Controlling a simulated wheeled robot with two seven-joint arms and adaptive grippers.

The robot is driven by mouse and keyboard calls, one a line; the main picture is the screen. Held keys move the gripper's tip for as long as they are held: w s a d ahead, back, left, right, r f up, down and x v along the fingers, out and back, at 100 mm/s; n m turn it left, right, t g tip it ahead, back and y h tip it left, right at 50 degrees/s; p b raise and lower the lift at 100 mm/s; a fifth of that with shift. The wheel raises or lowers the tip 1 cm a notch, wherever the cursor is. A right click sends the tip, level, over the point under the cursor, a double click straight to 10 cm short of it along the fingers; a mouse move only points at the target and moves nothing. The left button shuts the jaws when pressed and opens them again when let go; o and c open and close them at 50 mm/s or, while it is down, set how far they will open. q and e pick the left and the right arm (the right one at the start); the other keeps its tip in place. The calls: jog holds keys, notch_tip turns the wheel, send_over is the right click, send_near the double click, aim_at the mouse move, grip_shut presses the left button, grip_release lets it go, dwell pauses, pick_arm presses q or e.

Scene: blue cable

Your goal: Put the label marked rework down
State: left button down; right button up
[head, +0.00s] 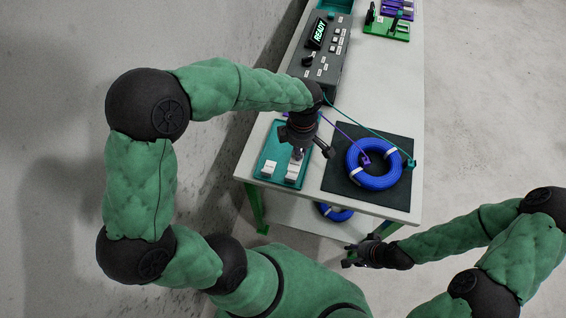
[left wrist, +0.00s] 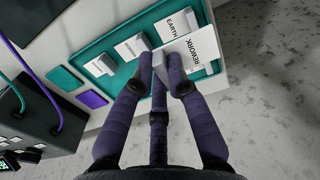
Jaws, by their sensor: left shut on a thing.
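The label marked REWORK (left wrist: 197,48) is a white card on a grey block, between the fingertips of my left gripper (left wrist: 166,66) in the left wrist view. My left gripper is shut on it over the edge of the teal tray (left wrist: 124,76). Whether the label touches the tray I cannot tell. The tray holds other white labels, one marked EARTH (left wrist: 173,22). In the head view my left gripper (head: 308,153) is above the tray (head: 263,153). My right gripper (head: 350,256) is in front of the table, away from the labels; its fingers are too small to judge.
A blue cable coil (head: 373,183) lies on a dark mat (head: 341,183) right of the tray. Purple and teal leads run to it near my left gripper. A grey tester (head: 321,63) reading READY stands behind. A green fixture (head: 388,24) is at the back right.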

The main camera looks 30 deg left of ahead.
pick_arm(q)
jog(key=b, duration=0.2)
send_over(282, 168)
jog(key=f, duration=0.5)
jog(key=shift+w+d+f, duration=0.15)
jog(key=shift+d+f, duration=0.05)
jog(key=shift+d, duration=0.05)
jog(key=shift+a+f+b, duration=0.15)
jog(key=shift+f+b, duration=0.1)
jog(key=shift+f, duration=0.65)
jog(key=shift+a+f+b, duration=0.1)
jog(key=shift+f+b, duration=0.15)
jog(key=shift+f, duration=0.65)
jog(key=shift+f, duration=0.1)
jog(key=c, duration=1.2)
grip_release()
notch_tip(282, 168, up, 12)
jog(key=p, duration=0.3)
jog(key=shift+p, duration=0.4)
